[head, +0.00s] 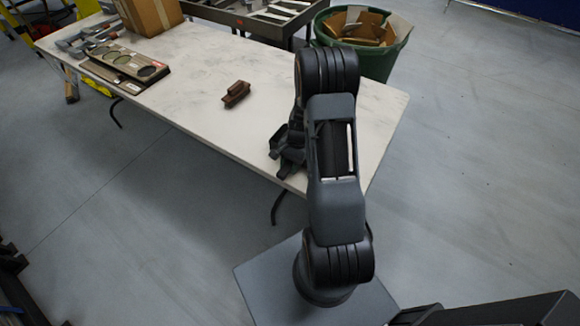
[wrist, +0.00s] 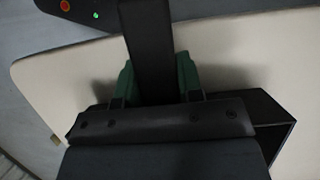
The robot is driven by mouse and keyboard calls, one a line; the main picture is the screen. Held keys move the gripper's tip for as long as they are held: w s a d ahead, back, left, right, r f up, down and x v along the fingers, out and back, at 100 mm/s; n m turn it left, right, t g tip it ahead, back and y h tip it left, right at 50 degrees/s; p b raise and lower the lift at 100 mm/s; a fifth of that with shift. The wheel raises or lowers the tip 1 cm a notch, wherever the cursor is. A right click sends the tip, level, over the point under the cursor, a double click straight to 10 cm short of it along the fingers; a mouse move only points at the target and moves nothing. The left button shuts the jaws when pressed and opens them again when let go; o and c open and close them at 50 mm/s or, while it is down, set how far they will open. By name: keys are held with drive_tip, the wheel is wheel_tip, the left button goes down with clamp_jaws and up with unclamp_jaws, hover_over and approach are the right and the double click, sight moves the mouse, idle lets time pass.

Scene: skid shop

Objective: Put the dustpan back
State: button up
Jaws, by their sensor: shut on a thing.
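In the wrist view, a black dustpan shows its long, flat handle (wrist: 150,45) running up between the two green finger pads. My gripper (wrist: 157,82) is shut on this handle. A dark edge of the pan (wrist: 272,112) shows at the right, and the rest is hidden behind the gripper. In the head view, my gripper (head: 286,162) is at the near edge of the white table (head: 200,60), partly hidden by my arm. The dustpan cannot be told apart from the gripper there. Whether the pan touches the table cannot be told.
A brown brush or block (head: 236,93) lies mid-table. A cardboard box (head: 150,14), flat trays (head: 124,66) and tools (head: 90,38) are at the left end. A green bin (head: 372,56) of scrap stands beyond the table. The floor at right is clear.

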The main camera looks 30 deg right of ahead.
drive_tip(key=shift+f, duration=0.65)
drive_tip(key=shift+d+f, duration=0.1)
drive_tip(key=o, duration=1.1)
drive_tip(key=shift+c, duration=0.2)
